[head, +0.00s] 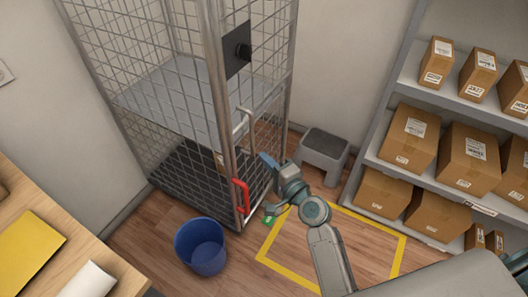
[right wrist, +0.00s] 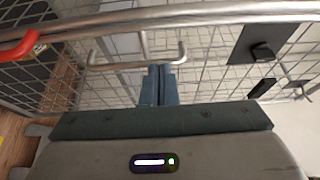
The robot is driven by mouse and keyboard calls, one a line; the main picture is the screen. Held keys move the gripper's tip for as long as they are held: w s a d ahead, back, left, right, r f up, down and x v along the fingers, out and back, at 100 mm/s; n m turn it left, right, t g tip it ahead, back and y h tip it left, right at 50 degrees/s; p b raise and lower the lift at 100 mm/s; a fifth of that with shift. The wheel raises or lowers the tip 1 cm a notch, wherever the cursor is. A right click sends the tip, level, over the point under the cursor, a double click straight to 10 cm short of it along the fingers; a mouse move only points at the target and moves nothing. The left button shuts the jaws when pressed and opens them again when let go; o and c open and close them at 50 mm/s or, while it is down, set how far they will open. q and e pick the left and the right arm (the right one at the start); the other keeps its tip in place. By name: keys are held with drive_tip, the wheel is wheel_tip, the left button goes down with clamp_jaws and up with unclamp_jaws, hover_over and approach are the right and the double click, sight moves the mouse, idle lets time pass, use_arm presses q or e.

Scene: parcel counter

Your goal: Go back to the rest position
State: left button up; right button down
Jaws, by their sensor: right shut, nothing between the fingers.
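My right gripper (head: 266,162) is in front of the wire roll cage (head: 225,95), close to its right-hand mesh side. In the right wrist view its two fingers (right wrist: 160,72) are together, with nothing between them. They point at the mesh, near a grey metal bar handle (right wrist: 135,62); I cannot tell whether they touch it. The same handle shows in the head view (head: 246,122). A red lever (head: 240,197) sits low on the cage post, left of my right arm. My left gripper is not in view.
A blue bin (head: 200,246) stands before the cage. A grey step stool (head: 324,152) is behind my right arm. A shelf of cartons (head: 408,135) fills the right. A yellow floor outline (head: 385,233) lies under my arm. A wooden counter (head: 75,225) is at left.

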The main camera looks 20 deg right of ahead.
drive_tip(key=s+d+f+n+g+h, duration=0.1)
drive_tip(key=s+d+f+n+g, duration=0.2)
drive_tip(key=f, duration=0.9)
drive_tip(key=s+f+n+g+h, duration=0.15)
drive_tip(key=s+f, duration=0.35)
drive_tip(key=f, duration=0.7)
drive_tip(key=s+d+f+n+g+h, duration=0.1)
drive_tip(key=s+d+f+g, duration=0.2)
drive_tip(key=f, duration=0.9)
drive_tip(key=s+d+f+n+g+h, duration=0.1)
drive_tip(key=s+d+f+n+g, duration=0.1)
drive_tip(key=s+f, duration=0.5)
drive_tip(key=s+d+f+n+g+h, duration=0.1)
drive_tip(key=s+d+f+n+g, duration=0.1)
drive_tip(key=s+f, duration=0.5)
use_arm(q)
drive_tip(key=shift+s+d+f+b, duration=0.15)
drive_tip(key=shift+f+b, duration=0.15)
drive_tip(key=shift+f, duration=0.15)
use_arm(e)
drive_tip(key=s+d+f+n+g+h, duration=0.1)
drive_tip(key=s+d+f+n+g, duration=0.1)
drive_tip(key=s, duration=0.8)
drive_tip(key=s+d+f+n+g, duration=0.2)
drive_tip(key=s+d+f, duration=0.3)
drive_tip(key=s, duration=0.6)
wheel_tip(320, 180, down, 2)
drive_tip(key=shift+d+f+n+h, duration=0.15)
drive_tip(key=shift+f+n+h, duration=0.05)
drive_tip(key=shift+n+h, duration=0.15)
